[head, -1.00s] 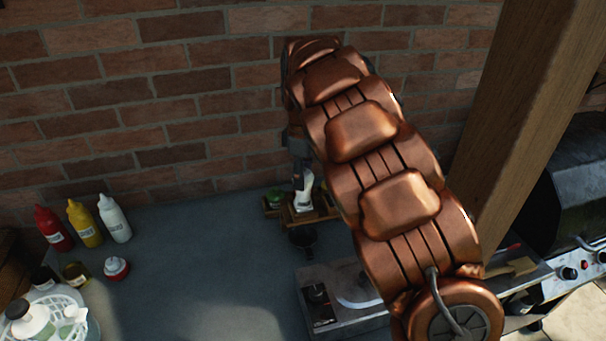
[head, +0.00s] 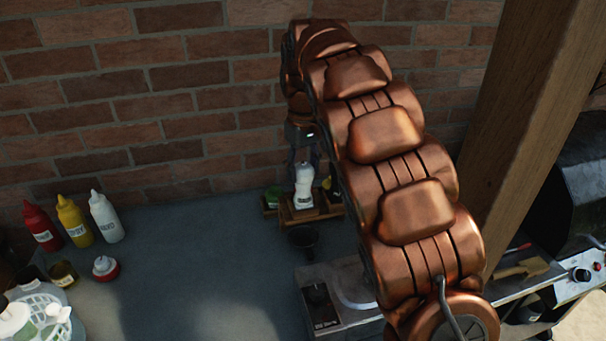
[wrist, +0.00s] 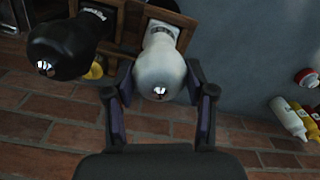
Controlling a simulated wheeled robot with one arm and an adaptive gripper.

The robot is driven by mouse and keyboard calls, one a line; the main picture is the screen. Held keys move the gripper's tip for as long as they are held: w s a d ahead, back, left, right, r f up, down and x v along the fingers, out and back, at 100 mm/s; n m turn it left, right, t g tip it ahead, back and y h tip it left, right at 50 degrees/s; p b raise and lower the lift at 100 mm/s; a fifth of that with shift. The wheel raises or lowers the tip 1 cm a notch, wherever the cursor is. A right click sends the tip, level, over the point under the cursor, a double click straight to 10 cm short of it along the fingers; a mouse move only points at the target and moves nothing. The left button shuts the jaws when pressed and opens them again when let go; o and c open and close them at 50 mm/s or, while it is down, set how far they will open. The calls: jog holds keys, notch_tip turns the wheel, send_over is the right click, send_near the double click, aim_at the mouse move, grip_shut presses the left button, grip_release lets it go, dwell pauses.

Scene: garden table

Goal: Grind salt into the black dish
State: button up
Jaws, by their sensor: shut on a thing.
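The white salt grinder (head: 303,187) stands upright at the wooden caddy (head: 298,216) near the brick wall. My gripper (head: 304,158) reaches down over its top, partly hidden behind my arm. In the wrist view, my gripper (wrist: 158,80) has a finger on each side of the white grinder (wrist: 160,65) and is shut on it. I cannot tell whether the grinder's base is clear of the caddy. The black dish (head: 303,237) sits on the grey counter just in front of the caddy. A black grinder (wrist: 62,45) stands beside the white one.
Red (head: 42,228), yellow (head: 73,222) and white (head: 105,218) squeeze bottles stand at the left. A red-and-white container (head: 105,268) is in front of them. A metal appliance (head: 330,295) lies right of the dish. A wooden post (head: 530,140) rises at the right. The middle counter is clear.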

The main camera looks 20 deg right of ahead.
jog(key=m+b, duration=0.1)
jog(key=m, duration=0.4)
jog(key=shift+m, duration=0.3)
jog(key=m, duration=0.4)
jog(key=shift+m+b, duration=0.3)
jog(key=shift+b, duration=0.05)
jog(key=o, duration=1.2)
